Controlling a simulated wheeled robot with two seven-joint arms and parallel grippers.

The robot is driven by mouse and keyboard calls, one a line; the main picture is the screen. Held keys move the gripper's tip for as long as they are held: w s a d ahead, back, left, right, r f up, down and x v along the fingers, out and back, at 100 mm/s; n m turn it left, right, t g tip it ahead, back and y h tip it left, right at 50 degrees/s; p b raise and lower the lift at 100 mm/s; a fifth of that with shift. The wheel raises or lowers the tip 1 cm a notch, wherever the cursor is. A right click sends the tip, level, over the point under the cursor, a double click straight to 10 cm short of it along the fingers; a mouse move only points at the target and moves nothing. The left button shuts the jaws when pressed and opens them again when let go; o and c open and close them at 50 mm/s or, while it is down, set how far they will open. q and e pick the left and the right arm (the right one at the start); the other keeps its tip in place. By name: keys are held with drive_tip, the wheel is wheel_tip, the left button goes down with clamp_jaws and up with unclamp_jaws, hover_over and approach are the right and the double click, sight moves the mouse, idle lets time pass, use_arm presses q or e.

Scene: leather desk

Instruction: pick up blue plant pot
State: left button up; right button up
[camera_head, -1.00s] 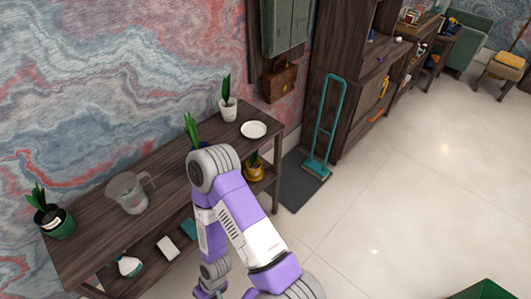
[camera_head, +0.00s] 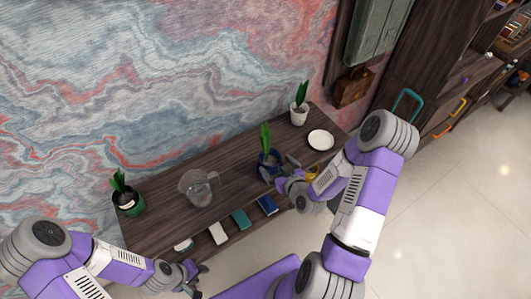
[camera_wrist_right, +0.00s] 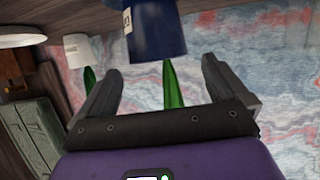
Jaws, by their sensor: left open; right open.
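The blue plant pot (camera_head: 268,168) stands on the wooden table's top, with a green plant rising from it. In the right wrist view the dark blue pot (camera_wrist_right: 155,32) appears upside down, just beyond and between my open fingers. My right gripper (camera_head: 284,178) is open and empty at the pot's front right side; it also shows in the right wrist view (camera_wrist_right: 160,80). The head view does not show clearly whether it touches the pot. My left gripper (camera_head: 196,279) is open and empty, low in front of the table's left part.
The wooden table (camera_head: 235,155) also holds a glass pitcher (camera_head: 197,190), a green pot (camera_head: 130,205), a white pot (camera_head: 299,115) and a white plate (camera_head: 321,139). Books (camera_head: 267,205) lie on its lower shelf. The patterned wall (camera_head: 150,80) stands close behind.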

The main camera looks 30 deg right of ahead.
sight(270, 161)
drive_tip(key=shift+w+f+b, duration=0.65)
drive_tip(key=shift+w+b, duration=0.05)
drive_tip(key=shift+b, duration=3.95)
drive_tip(key=shift+w+a+b, duration=0.1)
drive_tip(key=shift+b, duration=0.7)
drive_tip(key=x, duration=0.4)
drive_tip(key=shift+d+f+b, duration=0.2)
drive_tip(key=shift+d+b, duration=0.05)
drive_tip(key=shift+b, duration=0.15)
drive_tip(key=shift+w+f, duration=0.1)
drive_tip(key=shift+w, duration=0.35)
